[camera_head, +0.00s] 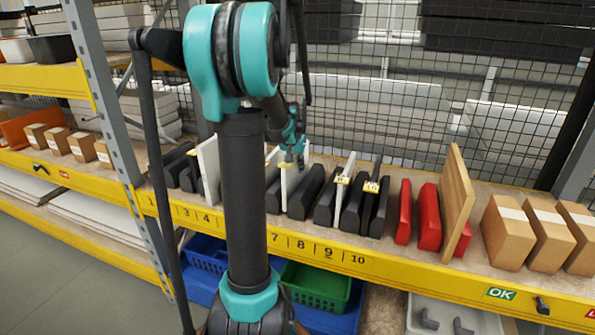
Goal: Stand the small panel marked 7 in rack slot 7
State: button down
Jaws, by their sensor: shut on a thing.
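My gripper (295,146) is at the rack on the shelf, partly behind my own arm. It is shut on a light panel (288,181) with a small yellow tag. The panel is upright among the black rack dividers (306,192), a little right of my arm. My arm hides the numbers just left of 7.
Tagged panels stand at right, one white (346,190) and one dark (375,205). A white panel (209,168) stands at left. Red dividers (429,217) hold a leaning wooden panel (457,195). Cardboard boxes (507,232) are further right. A wire mesh (380,110) closes the back.

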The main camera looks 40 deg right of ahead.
aim_at(294, 155)
jog(key=shift+f, duration=0.75)
jog(key=shift+f, duration=0.1)
jog(key=c, duration=1.8)
grip_release()
jog(key=shift+c, duration=0.2)
jog(key=v, duration=1.2)
